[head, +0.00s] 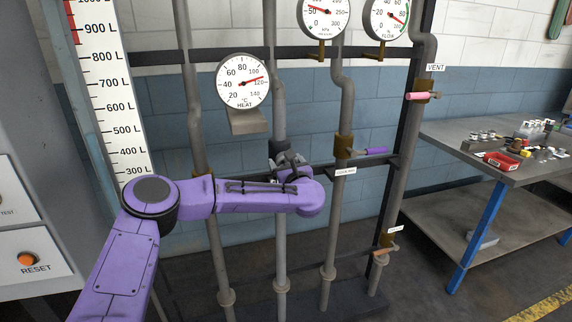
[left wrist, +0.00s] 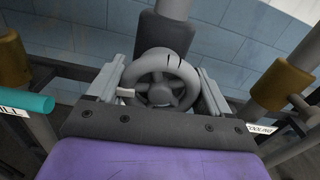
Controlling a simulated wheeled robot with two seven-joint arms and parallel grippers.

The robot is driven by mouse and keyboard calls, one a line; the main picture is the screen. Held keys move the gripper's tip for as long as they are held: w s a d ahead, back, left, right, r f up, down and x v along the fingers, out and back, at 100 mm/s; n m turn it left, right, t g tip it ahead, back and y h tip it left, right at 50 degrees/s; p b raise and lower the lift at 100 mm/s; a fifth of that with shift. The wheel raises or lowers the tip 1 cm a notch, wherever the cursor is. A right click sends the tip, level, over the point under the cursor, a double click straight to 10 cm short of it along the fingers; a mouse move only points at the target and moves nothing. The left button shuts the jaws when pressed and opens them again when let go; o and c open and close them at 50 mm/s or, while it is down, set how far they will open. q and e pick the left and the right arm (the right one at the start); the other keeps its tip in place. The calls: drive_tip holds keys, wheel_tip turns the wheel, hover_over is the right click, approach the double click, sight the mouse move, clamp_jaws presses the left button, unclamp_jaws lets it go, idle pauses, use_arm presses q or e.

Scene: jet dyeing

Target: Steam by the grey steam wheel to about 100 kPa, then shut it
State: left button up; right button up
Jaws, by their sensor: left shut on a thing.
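The grey steam wheel (left wrist: 160,62) shows in the left wrist view as a round rim with spokes on a dark valve body. My left gripper (head: 291,160) is shut on it, with one finger (left wrist: 107,80) on each side of the rim. In the head view my purple wrist hides most of the wheel. The kPa pressure gauge (head: 324,15) is cut off at the top of the head view; its red needle points left and slightly up, near the 50 mark. My right gripper is out of view.
The heat gauge (head: 243,82) reads a little under 120 °C. A pink vent handle (head: 416,96), a purple-handled valve (head: 376,150) and a low orange-handled valve (head: 385,251) sit on the pipes to the right. A bench (head: 440,137) with small items stands at the right.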

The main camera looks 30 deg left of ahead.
use_arm(q)
drive_tip(key=m+b, duration=0.1)
drive_tip(key=m, duration=0.2)
drive_tip(key=shift+m, duration=0.4)
drive_tip(key=m, duration=0.4)
drive_tip(key=shift+m, duration=0.3)
drive_tip(key=m+p, duration=0.1)
drive_tip(key=m, duration=0.3)
drive_tip(key=shift+m, duration=0.3)
drive_tip(key=m+p, duration=0.2)
drive_tip(key=m, duration=0.3)
drive_tip(key=shift+f+m, duration=0.15)
drive_tip(key=shift+m, duration=0.25)
drive_tip(key=o, duration=1)
drive_tip(key=shift+s, duration=0.1)
drive_tip(key=shift+c, duration=0.2)
